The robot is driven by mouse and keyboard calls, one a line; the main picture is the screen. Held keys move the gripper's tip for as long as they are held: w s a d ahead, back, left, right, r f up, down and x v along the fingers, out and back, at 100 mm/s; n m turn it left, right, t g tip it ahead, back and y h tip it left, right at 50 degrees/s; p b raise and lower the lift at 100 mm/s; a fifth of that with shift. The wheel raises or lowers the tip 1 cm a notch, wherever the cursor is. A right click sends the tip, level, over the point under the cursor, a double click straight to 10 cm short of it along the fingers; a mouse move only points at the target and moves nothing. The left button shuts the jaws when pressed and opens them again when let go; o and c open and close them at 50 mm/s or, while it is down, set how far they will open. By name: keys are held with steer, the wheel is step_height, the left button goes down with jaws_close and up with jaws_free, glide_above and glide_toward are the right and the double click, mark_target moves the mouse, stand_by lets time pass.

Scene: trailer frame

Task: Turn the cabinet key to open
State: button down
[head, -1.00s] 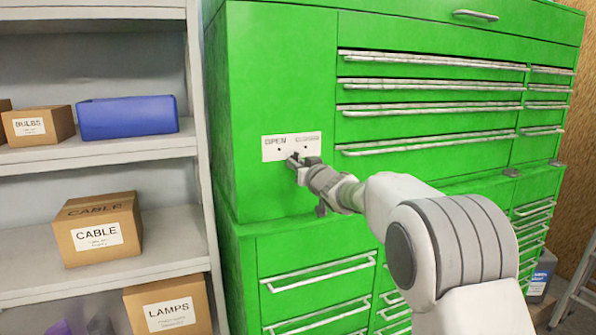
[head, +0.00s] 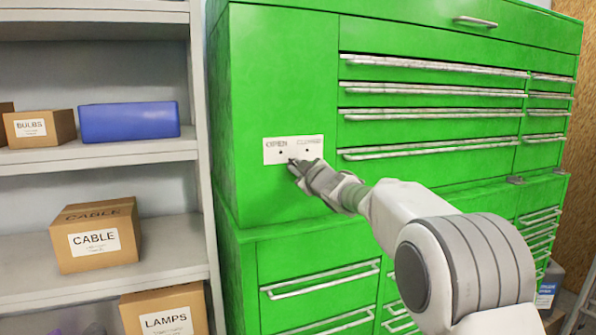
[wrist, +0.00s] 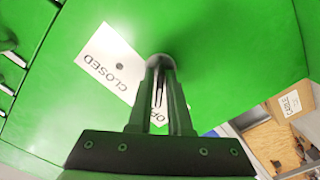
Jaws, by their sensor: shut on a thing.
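The green cabinet (head: 275,90) fills the middle of the head view. A white plate (head: 310,143) on its door reads OPEN on the left and CLOSED on the right, with a dark dot under each word. My gripper (head: 292,163) is at the plate's lower edge, between the two words. In the wrist view its narrow fingers (wrist: 160,68) are together at a round grey lock part (wrist: 160,60). The gripper is shut on the key, which the fingers mostly hide. I cannot tell the key's exact angle. The door looks flush with the cabinet.
Grey shelves (head: 150,155) stand close on the left, with a blue bin (head: 130,121) and boxes marked BULBS (head: 40,127), CABLE (head: 95,237) and LAMPS (head: 167,310). Drawers with long handles (head: 430,115) lie right of the door. A ladder (head: 585,300) stands far right.

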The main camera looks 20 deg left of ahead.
steer(key=shift+n, duration=0.3)
steer(key=c, duration=1)
jaws_free()
steer(key=shift+o, duration=0.2)
steer(key=b+v, duration=0.3)
steer(key=v, duration=1.4)
steer(key=shift+s+d, duration=0.15)
